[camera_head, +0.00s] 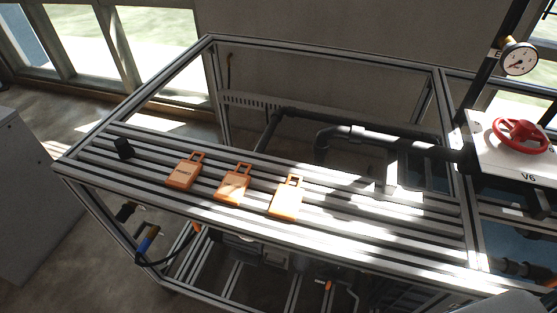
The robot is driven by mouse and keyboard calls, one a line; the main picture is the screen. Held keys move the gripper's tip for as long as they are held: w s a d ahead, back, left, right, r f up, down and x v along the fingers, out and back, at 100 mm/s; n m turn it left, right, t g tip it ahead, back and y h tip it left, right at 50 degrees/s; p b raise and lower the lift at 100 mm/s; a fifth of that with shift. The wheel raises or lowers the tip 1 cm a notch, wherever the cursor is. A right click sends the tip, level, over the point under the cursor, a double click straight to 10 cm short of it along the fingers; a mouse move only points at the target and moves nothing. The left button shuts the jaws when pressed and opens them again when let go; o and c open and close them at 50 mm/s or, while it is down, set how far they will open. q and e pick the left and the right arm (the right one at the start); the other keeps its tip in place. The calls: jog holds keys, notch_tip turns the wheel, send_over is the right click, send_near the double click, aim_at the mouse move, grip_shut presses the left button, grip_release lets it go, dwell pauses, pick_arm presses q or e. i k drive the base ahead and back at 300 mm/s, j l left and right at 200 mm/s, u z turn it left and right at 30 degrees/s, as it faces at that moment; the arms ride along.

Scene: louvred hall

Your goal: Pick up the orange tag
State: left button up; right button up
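Three orange tags with loop handles lie flat in a row on a slatted metal bench top (345,229). The left tag (182,175) has dark lettering and sits partly in shade. The middle tag (233,185) is partly in sunlight. The right tag (286,200) is brightly lit along its handle. The tags are apart from each other. Neither of my grippers shows in the head view.
Dark pipes (365,135) run behind the slats. At the right are a red handwheel (520,134) on a white box and a pressure gauge (519,58). Frame posts rise at the back.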

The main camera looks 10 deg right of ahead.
aim_at(287, 204)
jog(key=k+l+z, duration=0.1)
jog(key=k+l, duration=0.15)
jog(key=k+l+z, duration=0.15)
jog(key=k, duration=0.35)
jog(key=l+z, duration=0.1)
jog(key=l, duration=0.5)
